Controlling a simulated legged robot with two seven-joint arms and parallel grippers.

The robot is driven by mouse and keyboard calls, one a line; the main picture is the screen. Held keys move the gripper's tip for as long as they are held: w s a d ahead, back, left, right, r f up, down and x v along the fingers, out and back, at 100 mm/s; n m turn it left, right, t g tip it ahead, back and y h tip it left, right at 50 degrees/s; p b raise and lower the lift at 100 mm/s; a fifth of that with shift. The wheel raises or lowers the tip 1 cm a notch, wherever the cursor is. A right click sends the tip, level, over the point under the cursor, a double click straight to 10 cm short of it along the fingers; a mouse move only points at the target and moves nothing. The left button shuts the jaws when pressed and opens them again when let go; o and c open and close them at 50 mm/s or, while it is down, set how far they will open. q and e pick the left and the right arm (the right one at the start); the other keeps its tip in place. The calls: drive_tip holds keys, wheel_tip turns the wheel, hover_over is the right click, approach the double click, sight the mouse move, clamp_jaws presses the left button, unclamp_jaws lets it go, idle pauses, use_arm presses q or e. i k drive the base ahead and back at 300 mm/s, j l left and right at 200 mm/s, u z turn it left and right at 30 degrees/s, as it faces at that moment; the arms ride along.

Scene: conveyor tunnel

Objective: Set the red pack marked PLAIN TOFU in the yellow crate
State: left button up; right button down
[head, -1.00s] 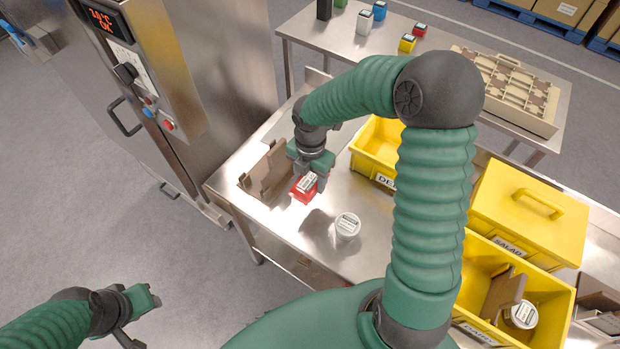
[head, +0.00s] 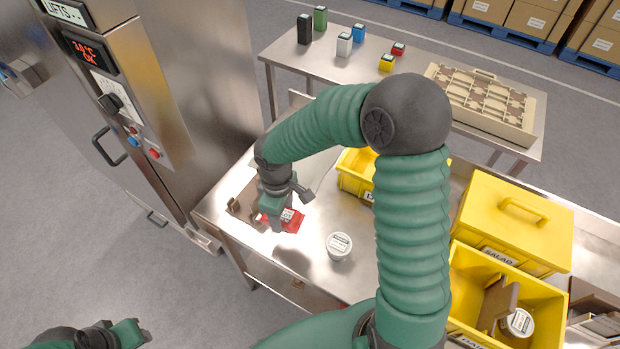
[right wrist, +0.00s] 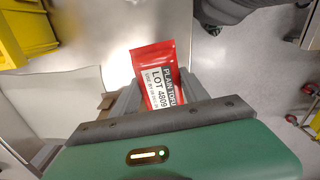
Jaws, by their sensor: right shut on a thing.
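The red pack (head: 291,221) is at the left end of the steel table. In the right wrist view the pack (right wrist: 153,62) shows a label reading PLAIN TOFU and LOT 4809. My right gripper (head: 274,222) is shut on it; I cannot tell whether the pack touches the table. An open yellow crate (head: 356,181) with a partly hidden label stands to the right, partly behind my right arm. Another open yellow crate (head: 540,305) at lower right holds a white tub and a brown board. My left gripper (head: 130,334) is at the bottom left, cut by the frame edge.
A white-lidded tub (head: 339,246) stands near the pack. A brown cardboard piece (head: 240,204) is beside the gripper. A lidded yellow crate (head: 515,220) marked SALAD stands at right. A steel machine (head: 190,90) rises at left. A back table holds small coloured blocks.

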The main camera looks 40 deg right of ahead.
sight(455, 296)
drive_tip(key=i+j+z, duration=0.1)
drive_tip(key=z, duration=0.3)
drive_tip(key=j+z, duration=0.25)
drive_tip(key=z, duration=0.15)
drive_tip(key=i+j+z, duration=0.1)
drive_tip(key=j+z, duration=0.15)
drive_tip(key=z, duration=0.15)
drive_tip(key=j+z, duration=0.2)
drive_tip(key=z, duration=0.2)
drive_tip(key=i+l+z, duration=0.1)
drive_tip(key=z, duration=0.3)
drive_tip(key=i+z, duration=0.15)
drive_tip(key=z, duration=0.25)
